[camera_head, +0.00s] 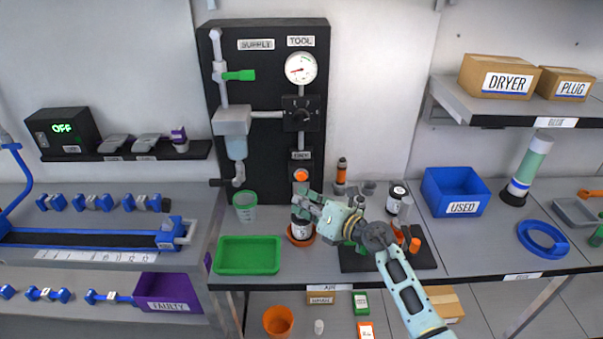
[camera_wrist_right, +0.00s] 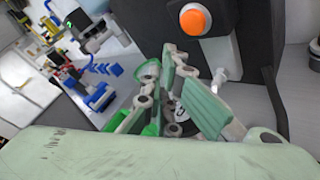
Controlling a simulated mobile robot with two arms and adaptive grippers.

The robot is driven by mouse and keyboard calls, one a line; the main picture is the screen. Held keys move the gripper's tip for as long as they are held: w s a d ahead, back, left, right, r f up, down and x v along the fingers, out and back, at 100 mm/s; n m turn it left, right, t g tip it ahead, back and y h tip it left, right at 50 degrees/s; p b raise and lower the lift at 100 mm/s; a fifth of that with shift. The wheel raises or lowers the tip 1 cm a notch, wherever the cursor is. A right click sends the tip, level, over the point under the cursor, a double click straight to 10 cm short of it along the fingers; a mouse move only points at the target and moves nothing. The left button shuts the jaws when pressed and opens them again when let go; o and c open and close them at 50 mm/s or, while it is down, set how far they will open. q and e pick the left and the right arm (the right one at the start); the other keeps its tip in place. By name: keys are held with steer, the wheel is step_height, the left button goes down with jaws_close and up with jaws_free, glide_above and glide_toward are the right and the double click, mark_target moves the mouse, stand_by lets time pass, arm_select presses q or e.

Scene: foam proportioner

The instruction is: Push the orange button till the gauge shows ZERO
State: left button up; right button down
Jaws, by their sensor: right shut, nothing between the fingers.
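The orange button (camera_head: 301,175) sits low on the black panel (camera_head: 262,170), below a small label. It also shows at the top of the right wrist view (camera_wrist_right: 195,19), beyond my fingers. The round white gauge (camera_head: 300,68) is at the panel's upper right, with a red needle; its reading is too small to tell. My right gripper (camera_head: 304,199) is shut and empty, a little below the button and apart from it, in front of a dark jar with a white label (camera_head: 301,229). The right wrist view shows its green finger pads (camera_wrist_right: 180,90). My left gripper is not in view.
A green tray (camera_head: 248,269) and a clear cup (camera_head: 245,207) stand left of the jar. A black mat (camera_head: 357,263) with small items lies under my right arm. A blue USED bin (camera_head: 455,209) stands to the right.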

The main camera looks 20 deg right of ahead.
steer(key=shift+s+a+p, duration=0.15)
steer(key=shift+s+p, duration=0.1)
steer(key=shift+s, duration=0.3)
steer(key=shift+s+a+p, duration=0.15)
steer(key=shift+s+p, duration=0.05)
steer(key=shift+s, duration=0.3)
